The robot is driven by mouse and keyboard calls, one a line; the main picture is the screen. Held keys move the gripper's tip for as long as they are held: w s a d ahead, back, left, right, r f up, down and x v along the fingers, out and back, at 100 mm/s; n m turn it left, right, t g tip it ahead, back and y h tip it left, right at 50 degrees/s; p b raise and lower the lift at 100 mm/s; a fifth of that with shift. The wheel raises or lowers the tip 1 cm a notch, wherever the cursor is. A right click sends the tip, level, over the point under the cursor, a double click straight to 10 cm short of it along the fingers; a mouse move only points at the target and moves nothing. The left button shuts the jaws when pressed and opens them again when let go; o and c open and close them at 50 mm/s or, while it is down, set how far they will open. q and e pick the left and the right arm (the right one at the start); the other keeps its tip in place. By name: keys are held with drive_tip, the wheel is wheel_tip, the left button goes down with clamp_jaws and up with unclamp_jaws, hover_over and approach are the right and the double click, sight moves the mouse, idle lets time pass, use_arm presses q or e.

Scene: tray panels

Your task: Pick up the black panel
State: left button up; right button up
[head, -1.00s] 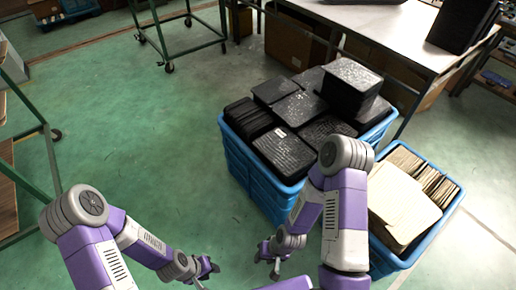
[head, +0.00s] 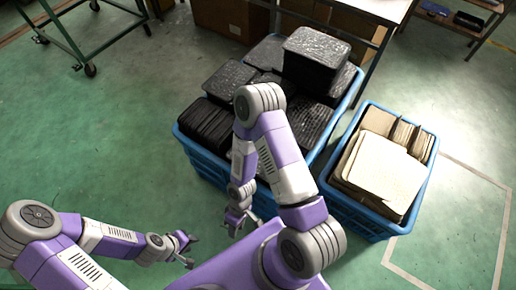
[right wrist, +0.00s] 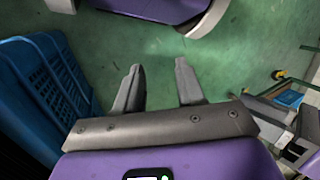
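Black panels (head: 316,44) lie stacked in a blue crate (head: 203,157) in the head view, some flat in piles and some standing on edge at the left. My right arm hides part of the crate's front. My right gripper (head: 236,228) is in front of the crate, low and apart from the panels. In the right wrist view its two fingers (right wrist: 159,88) are spread with only green floor between them. My left gripper (head: 190,250) hangs over the floor left of the right one; its fingers look spread and empty.
A second blue crate (head: 424,190) with beige panels (head: 385,168) stands right of the first. A white-topped table (head: 372,10) is behind. A green wheeled frame (head: 75,45) stands at the upper left. The left floor is open. The blue crate's side (right wrist: 45,90) is close in the right wrist view.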

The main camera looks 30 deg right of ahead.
drive_tip(key=s+d+f+n+g+h+b, duration=0.1)
drive_tip(key=s+d+f+n+g+h, duration=0.2)
drive_tip(key=n, duration=0.5)
drive_tip(key=s+d+f+n+g+h, duration=0.1)
drive_tip(key=s+d+n+h, duration=0.3)
drive_tip(key=n+h, duration=0.25)
drive_tip(key=w+d+n+t+h, duration=0.4)
drive_tip(key=w+d+n+h, duration=0.2)
drive_tip(key=n, duration=0.4)
drive_tip(key=w+a+r+n+t+h+b, duration=0.1)
drive_tip(key=w+a+r+n+t, duration=0.15)
drive_tip(key=w+n+t, duration=0.5)
drive_tip(key=w+a+r+n+t+h+b, duration=0.1)
drive_tip(key=w+a+r+n+t, duration=0.15)
drive_tip(key=w+n+t, duration=0.55)
drive_tip(key=shift+m+g, duration=0.25)
drive_tip(key=shift+m, duration=0.05)
drive_tip(key=x, duration=0.5)
drive_tip(key=b+x, duration=0.1)
drive_tip(key=x, duration=0.1)
drive_tip(key=shift+w+a+f, duration=0.15)
drive_tip(key=shift+w+f, duration=0.05)
drive_tip(key=shift+w, duration=0.2)
